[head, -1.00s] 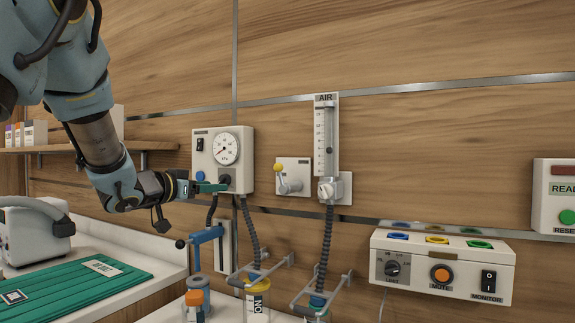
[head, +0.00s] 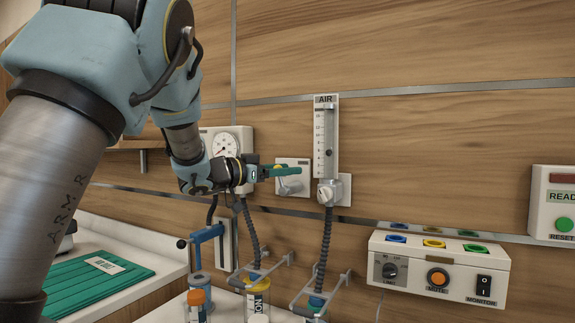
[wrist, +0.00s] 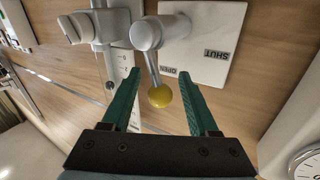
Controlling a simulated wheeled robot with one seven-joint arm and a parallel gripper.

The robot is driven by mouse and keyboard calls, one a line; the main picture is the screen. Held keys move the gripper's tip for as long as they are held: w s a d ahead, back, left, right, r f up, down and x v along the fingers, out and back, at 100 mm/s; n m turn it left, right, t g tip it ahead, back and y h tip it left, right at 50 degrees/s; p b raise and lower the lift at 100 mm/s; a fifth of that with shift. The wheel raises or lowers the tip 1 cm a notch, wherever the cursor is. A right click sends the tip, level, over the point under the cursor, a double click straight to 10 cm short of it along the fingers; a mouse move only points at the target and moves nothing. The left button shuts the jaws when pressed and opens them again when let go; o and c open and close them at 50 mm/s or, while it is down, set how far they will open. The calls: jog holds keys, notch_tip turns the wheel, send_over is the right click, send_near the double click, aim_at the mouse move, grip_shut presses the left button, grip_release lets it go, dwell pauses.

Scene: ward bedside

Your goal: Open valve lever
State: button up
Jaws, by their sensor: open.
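The valve (head: 291,184) is on a white wall plate between the gauge box and the AIR flowmeter. In the wrist view its metal lever ends in a yellow ball knob (wrist: 160,95), and the plate (wrist: 208,52) reads SHUT and OPEN. My gripper (wrist: 158,80) is open, one green finger on each side of the knob, with gaps to both. The knob lies between the fingers in that picture; its depth relative to them is hard to tell.
The AIR flowmeter (head: 325,140) stands close to the right of the valve. The gauge box (head: 243,143) is to the left, partly behind my arm. A control box (head: 437,262) is lower right. Hoses and bottles are below.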

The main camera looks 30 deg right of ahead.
jog(key=shift+d, duration=0.45)
grip_shut()
dwell(0.4)
